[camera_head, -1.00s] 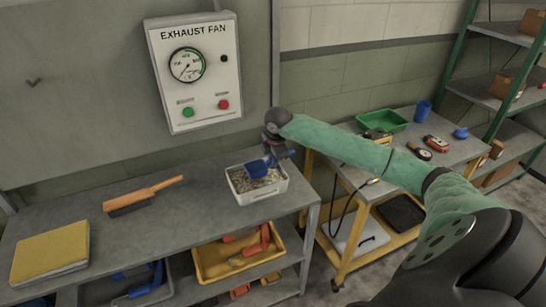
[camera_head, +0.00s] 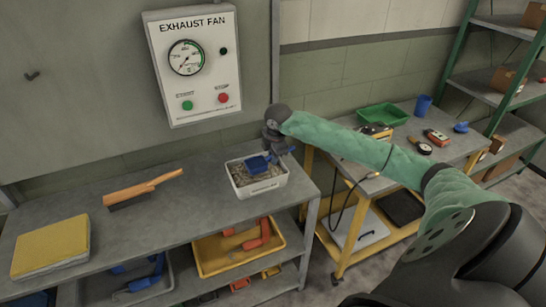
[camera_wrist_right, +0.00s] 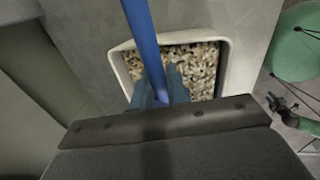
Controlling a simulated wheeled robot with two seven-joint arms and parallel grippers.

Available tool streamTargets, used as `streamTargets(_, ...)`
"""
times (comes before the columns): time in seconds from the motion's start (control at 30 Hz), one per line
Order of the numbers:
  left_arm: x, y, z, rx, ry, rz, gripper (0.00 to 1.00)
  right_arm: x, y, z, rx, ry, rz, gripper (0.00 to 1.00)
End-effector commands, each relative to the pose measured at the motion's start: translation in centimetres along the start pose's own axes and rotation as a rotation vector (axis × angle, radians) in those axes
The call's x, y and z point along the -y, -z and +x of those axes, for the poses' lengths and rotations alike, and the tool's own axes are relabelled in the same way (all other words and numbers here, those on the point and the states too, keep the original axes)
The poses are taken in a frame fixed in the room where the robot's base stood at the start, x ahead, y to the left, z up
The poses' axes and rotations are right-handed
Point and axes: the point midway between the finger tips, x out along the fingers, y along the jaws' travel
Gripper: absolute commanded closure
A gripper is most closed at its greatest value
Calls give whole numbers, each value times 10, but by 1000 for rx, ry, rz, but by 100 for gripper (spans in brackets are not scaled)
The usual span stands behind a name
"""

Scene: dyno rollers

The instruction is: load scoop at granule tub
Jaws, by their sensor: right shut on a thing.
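The granule tub (camera_head: 264,187) is a white rectangular tub near the right end of the grey bench. It also shows in the right wrist view (camera_wrist_right: 229,75), filled with pale granules (camera_wrist_right: 197,62). The blue scoop (camera_head: 257,165) is over the tub; whether its edge touches the granules I cannot tell. My right gripper (camera_head: 277,147) is at the tub's far right side and is shut on the scoop's blue handle, which also shows in the right wrist view (camera_wrist_right: 145,45). The gripper's fingers (camera_wrist_right: 163,82) hide part of the granules. My left gripper is not in view.
The exhaust fan panel (camera_head: 193,68) hangs on the wall behind. A yellow cart (camera_head: 445,157) with a green tray (camera_head: 382,116) stands right. Bare bench lies between brush and tub.

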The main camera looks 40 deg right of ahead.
Motion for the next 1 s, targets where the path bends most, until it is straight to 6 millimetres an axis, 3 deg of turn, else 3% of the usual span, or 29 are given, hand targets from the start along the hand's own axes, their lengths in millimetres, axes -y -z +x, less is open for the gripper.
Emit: streamTargets(1.0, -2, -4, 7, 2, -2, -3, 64, 2, 0, 9, 0, 0, 0, 100)
